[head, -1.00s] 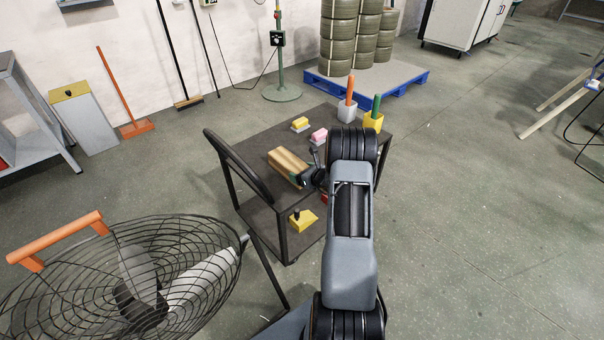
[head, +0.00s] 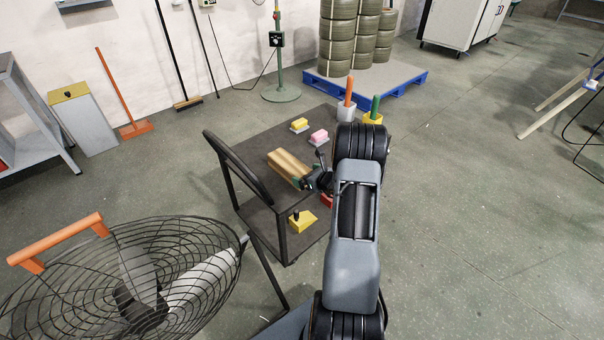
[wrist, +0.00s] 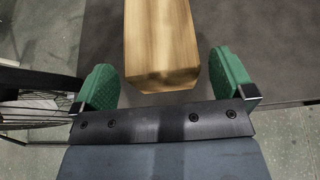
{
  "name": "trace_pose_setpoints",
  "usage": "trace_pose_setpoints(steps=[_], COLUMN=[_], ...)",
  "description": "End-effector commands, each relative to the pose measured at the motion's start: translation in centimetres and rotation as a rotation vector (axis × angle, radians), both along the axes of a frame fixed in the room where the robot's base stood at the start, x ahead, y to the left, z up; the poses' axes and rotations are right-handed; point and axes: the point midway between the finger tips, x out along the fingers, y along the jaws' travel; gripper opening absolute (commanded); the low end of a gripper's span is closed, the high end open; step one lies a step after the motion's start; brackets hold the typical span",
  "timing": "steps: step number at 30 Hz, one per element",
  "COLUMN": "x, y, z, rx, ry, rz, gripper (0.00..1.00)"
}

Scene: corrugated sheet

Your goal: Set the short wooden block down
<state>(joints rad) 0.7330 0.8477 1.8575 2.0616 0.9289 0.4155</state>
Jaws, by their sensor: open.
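The short wooden block (head: 288,165) lies on the dark top of the cart (head: 256,214), with its near end facing my gripper. My gripper (head: 309,182) is beside that near end in the head view. In the wrist view the block (wrist: 160,45) runs away from me, with its near end between the two green fingers of my gripper (wrist: 165,82). The fingers are open, with a gap on each side of the block. My arm hides part of the cart's right side.
A yellow wedge-like object (head: 303,220), a yellow block (head: 299,124) and a pink block (head: 319,136) are on the cart. Holders with orange (head: 347,98) and green (head: 374,108) handles stand at its far corner. A caged fan (head: 140,285) stands at lower left.

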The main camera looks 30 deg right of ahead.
Motion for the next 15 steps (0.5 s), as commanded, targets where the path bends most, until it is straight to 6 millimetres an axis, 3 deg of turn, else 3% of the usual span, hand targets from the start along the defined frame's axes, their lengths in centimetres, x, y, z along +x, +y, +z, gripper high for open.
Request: trace_pose_setpoints(steps=[6,15], x=[-4.0,-7.1], y=[-0.7,-0.9], z=[1.8,3.2], rx=[-0.001,-0.005], ry=[0.001,0.000], rz=[-0.003,0.007], gripper=[1.00,1.00])
